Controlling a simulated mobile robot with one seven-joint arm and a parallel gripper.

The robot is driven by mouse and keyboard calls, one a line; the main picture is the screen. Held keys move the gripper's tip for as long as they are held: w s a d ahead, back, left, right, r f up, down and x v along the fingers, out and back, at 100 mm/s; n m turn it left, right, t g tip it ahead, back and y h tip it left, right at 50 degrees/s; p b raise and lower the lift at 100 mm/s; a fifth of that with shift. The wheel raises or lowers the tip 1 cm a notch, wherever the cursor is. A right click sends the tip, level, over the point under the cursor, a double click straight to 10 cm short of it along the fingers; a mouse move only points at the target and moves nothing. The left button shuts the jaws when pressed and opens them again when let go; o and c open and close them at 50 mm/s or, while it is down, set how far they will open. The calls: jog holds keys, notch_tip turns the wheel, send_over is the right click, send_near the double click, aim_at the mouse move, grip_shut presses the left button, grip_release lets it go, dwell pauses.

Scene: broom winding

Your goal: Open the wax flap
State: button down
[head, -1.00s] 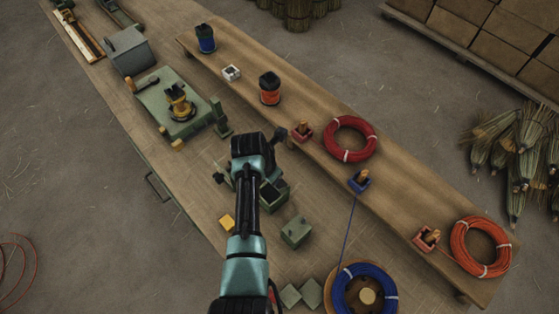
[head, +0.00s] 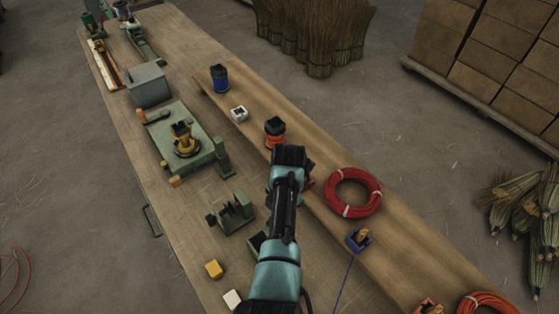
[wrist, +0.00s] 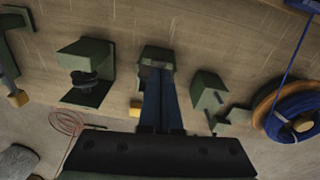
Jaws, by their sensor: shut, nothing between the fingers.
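My gripper (wrist: 158,72) is shut, its two dark blue fingers together and empty in the wrist view. The fingertips overlap a small green box (wrist: 157,52) there; I cannot tell whether they touch it. I cannot make out for certain which part is the wax flap. A green block (wrist: 207,90) with a small side arm is right of the fingers in the wrist view, and a green stand with a dark roller (wrist: 86,70) is left.
The bench (head: 190,225) also holds a green plate with a yellow spool (head: 184,140), a yellow block (head: 214,269) and a grey box (head: 148,85). The raised shelf on the right carries spools and a red coil (head: 353,192). A blue coil (wrist: 290,110) lies right in the wrist view.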

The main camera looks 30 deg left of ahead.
jog(key=shift+w+d+f+b, duration=0.1)
jog(key=shift+w+d+b, duration=0.05)
jog(key=shift+w+b, duration=0.2)
dwell(0.5)
